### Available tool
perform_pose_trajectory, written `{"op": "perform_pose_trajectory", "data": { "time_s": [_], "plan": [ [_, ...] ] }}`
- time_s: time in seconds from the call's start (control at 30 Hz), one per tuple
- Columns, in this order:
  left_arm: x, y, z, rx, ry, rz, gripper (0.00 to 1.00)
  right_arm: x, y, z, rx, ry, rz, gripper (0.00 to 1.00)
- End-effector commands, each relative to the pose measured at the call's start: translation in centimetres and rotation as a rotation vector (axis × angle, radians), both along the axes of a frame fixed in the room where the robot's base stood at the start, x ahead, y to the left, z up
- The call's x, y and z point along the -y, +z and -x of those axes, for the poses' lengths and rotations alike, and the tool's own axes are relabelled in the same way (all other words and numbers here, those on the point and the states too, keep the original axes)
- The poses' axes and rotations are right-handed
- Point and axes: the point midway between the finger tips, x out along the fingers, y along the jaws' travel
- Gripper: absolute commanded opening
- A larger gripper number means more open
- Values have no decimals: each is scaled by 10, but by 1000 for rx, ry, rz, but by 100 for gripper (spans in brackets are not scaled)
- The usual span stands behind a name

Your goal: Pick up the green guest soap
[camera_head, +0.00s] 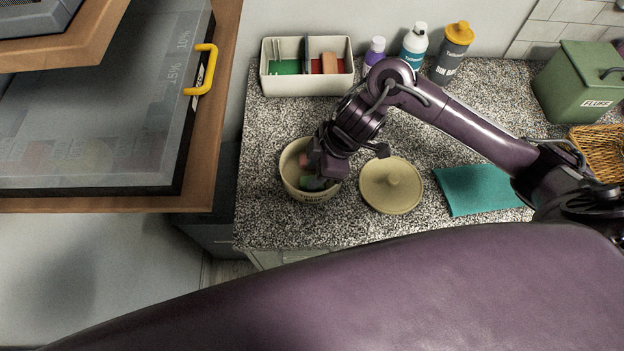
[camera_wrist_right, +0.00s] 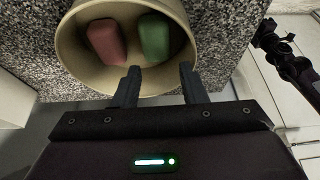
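The green guest soap (camera_head: 313,184) lies in a cream bowl (camera_head: 291,187) on the counter, partly hidden by my right gripper (camera_head: 328,174) in the head view. In the right wrist view the green soap (camera_wrist_right: 155,37) lies beside a pink soap (camera_wrist_right: 107,40) inside the bowl (camera_wrist_right: 72,62). My right gripper (camera_wrist_right: 160,70) is open, with its two fingers apart at the bowl's near rim and nothing between them. A dark jointed part (camera_wrist_right: 290,58) at the right of the wrist view looks like my left arm; its finger state is unclear.
A divided white caddy (camera_head: 306,84) and bottles (camera_head: 413,45) stand behind. A green box (camera_head: 583,82) and wicker basket (camera_head: 597,150) are at right.

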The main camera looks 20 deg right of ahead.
Motion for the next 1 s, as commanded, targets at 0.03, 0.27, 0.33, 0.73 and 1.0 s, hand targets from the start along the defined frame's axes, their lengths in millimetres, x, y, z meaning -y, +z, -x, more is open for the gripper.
{"op": "perform_pose_trajectory", "data": {
  "time_s": [0.03, 0.27, 0.33, 0.73, 1.0],
  "plan": [
    [0, 4, 3, -4, 0, -1, 48, -2, -5, 0, -4, -4, 0, 38],
    [0, 10, -6, 8, 0, 1, 48, -13, -36, -4, -2, -1, 0, 38],
    [1, 11, -13, 18, 0, 2, 48, -15, -41, -5, 1, -1, 0, 38],
    [1, 11, -18, 25, 1, 3, 48, -15, -43, -6, 3, -1, 1, 17],
    [1, 11, -12, 17, 2, 2, 48, -15, -42, -6, 3, -1, 0, 0]
  ]
}}
